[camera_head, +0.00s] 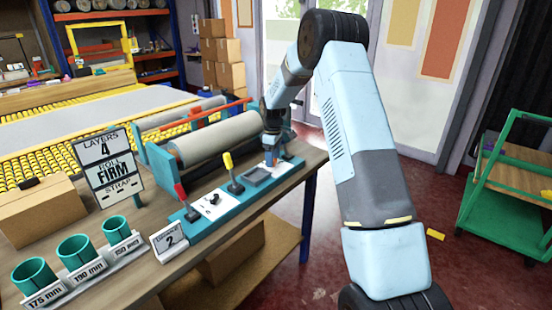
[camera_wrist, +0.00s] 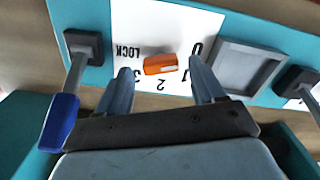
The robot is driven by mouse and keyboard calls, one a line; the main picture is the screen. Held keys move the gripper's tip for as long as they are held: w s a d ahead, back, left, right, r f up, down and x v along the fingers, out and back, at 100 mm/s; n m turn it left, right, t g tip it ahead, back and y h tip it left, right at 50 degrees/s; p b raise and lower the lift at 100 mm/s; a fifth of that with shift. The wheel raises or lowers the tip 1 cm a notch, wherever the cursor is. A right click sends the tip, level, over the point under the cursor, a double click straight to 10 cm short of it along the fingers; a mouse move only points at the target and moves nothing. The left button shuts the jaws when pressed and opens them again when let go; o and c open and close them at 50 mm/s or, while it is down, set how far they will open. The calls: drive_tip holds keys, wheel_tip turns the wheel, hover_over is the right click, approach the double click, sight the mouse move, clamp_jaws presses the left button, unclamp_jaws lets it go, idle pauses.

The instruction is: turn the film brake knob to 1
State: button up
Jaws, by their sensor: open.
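The orange knob (camera_wrist: 158,64) sits on a white dial plate (camera_wrist: 135,22) marked LOCK, 0, 1, 2 and 3, which appear upside down in the wrist view. Its long side lies nearly level, with a pale patch toward the right end. I cannot tell which mark it points to. My gripper (camera_wrist: 161,76) is open, one finger on each side of the knob, with gaps visible. In the head view my gripper (camera_head: 269,155) is over the far right end of the teal control panel (camera_head: 207,222); the knob is hidden there.
A blue-handled lever (camera_wrist: 60,122) stands close beside my left finger in the wrist view. A grey recessed screen (camera_wrist: 250,66) is right of the plate. The panel also carries a yellow lever (camera_head: 228,162) and a red lever (camera_head: 181,193). A large roll (camera_head: 218,138) lies behind.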

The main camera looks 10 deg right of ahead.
drive_tip(key=shift+f, duration=0.3)
drive_tip(key=shift+c, duration=0.2)
